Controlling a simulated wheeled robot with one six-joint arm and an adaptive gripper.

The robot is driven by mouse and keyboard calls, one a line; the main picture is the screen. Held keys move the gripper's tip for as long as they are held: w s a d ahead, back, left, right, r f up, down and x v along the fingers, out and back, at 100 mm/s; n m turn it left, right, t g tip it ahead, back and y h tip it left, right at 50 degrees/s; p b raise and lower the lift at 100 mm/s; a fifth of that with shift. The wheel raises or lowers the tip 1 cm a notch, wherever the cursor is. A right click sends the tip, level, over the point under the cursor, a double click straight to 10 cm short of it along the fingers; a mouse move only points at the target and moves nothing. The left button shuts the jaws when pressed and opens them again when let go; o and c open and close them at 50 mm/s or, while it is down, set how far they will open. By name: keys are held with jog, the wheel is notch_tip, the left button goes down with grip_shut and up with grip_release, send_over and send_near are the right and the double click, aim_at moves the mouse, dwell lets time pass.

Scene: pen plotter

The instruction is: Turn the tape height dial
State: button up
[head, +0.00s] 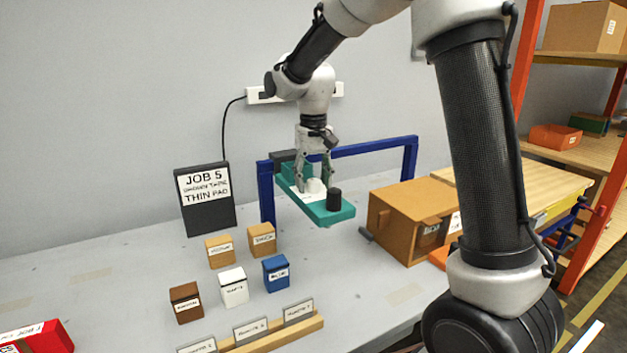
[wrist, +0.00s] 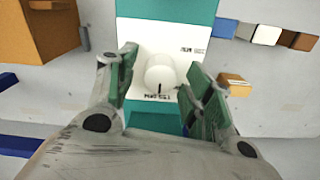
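The tape height dial (wrist: 160,73) is a round white knob with a dark pointer line, on a white labelled plate (wrist: 139,33) on a teal carriage. In the head view the dial (head: 315,187) sits on the teal carriage (head: 330,215), beside a black cylinder. The pointer line is toward the bottom of the wrist view, near partly readable lettering. My gripper (wrist: 160,85) points down over the carriage with its green-padded fingers apart, one on each side of the dial. Gaps show between both pads and the knob. My gripper also shows in the head view (head: 316,184).
A blue gantry frame (head: 375,149) stands behind the carriage. The black cylinder (head: 334,200) rises near the carriage's front end. A wooden box (head: 395,225) stands to the right. A black job sign (head: 206,199) and several small labelled blocks stand left, with grey table free between.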

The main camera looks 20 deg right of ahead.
aim_at(318, 193)
notch_tip(318, 193, up, 12)
dwell(0.6)
jog(key=s+d+f+t, duration=0.1)
jog(key=s+d, duration=0.4)
jog(key=s, duration=0.4)
jog(key=s+d+f+t, duration=0.2)
jog(key=s+d, duration=0.3)
jog(key=s, duration=0.5)
jog(key=s+d+f+t, duration=0.1)
jog(key=s+d, duration=0.3)
jog(key=s, duration=0.5)
jog(key=shift+s+d+f, duration=0.15)
jog(key=shift+d+f, duration=0.1)
jog(key=shift+d, duration=0.15)
